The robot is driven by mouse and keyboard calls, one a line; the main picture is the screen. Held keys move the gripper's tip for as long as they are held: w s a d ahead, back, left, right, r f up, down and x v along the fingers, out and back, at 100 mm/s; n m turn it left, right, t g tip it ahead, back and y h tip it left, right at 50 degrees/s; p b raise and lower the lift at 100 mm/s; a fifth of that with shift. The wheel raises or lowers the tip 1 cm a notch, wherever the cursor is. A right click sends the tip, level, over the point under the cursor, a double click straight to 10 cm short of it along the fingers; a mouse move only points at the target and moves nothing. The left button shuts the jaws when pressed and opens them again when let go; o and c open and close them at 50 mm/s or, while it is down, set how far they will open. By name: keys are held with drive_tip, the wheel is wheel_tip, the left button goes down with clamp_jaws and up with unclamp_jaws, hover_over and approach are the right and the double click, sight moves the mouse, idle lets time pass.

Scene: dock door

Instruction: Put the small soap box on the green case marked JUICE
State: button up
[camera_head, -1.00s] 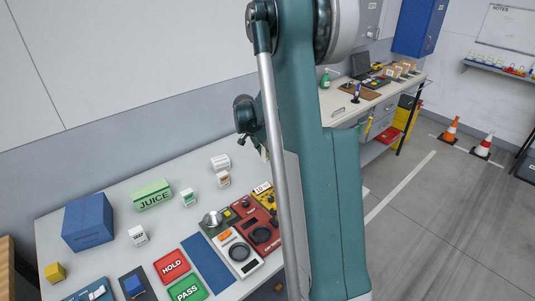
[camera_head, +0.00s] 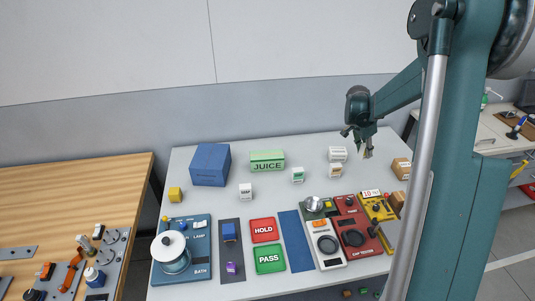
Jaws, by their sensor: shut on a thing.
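The green case marked JUICE (camera_head: 267,162) sits at the back of the white table, right of a blue box. My gripper (camera_head: 366,153) is above the back right of the table, to the right of the case and apart from it. It is shut on a small pale thing (camera_head: 369,151), mostly hidden by the fingers; its label cannot be read. I cannot tell which is the small soap box.
A blue box (camera_head: 210,166) stands left of the case. A larger white box (camera_head: 337,153) and a small box (camera_head: 335,171) stand between case and gripper. HOLD (camera_head: 264,230) and PASS (camera_head: 269,259) plates and several devices fill the front. The case's top looks bare.

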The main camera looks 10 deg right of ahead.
drive_tip(key=w+a+r+n+p, duration=0.2)
drive_tip(key=w+a, duration=0.2)
drive_tip(key=a, duration=1)
drive_tip(key=w+a+r+n+t+y+p, duration=0.1)
drive_tip(key=w+a, duration=0.4)
drive_tip(key=a, duration=0.8)
drive_tip(key=w+a+r+n+t+p, duration=0.1)
drive_tip(key=w+a+r+n+p, duration=0.1)
drive_tip(key=a, duration=1.2)
drive_tip(key=w+r+n, duration=0.1)
drive_tip(key=w+n, duration=0.1)
drive_tip(key=shift+w+a+r+p, duration=0.3)
drive_tip(key=shift+w+a+r, duration=0.05)
hover_over(269, 152)
drive_tip(key=s+a, duration=0.1)
drive_tip(key=shift+s+a+f, duration=0.1)
drive_tip(key=shift+f, duration=1.5)
drive_tip(key=shift+s+a+f, duration=0.1)
drive_tip(key=shift+f, duration=1.45)
drive_tip(key=shift+d, duration=0.1)
drive_tip(key=shift+f+p, duration=0.3)
drive_tip(key=shift+f, duration=1.55)
drive_tip(key=shift+f, duration=0.15)
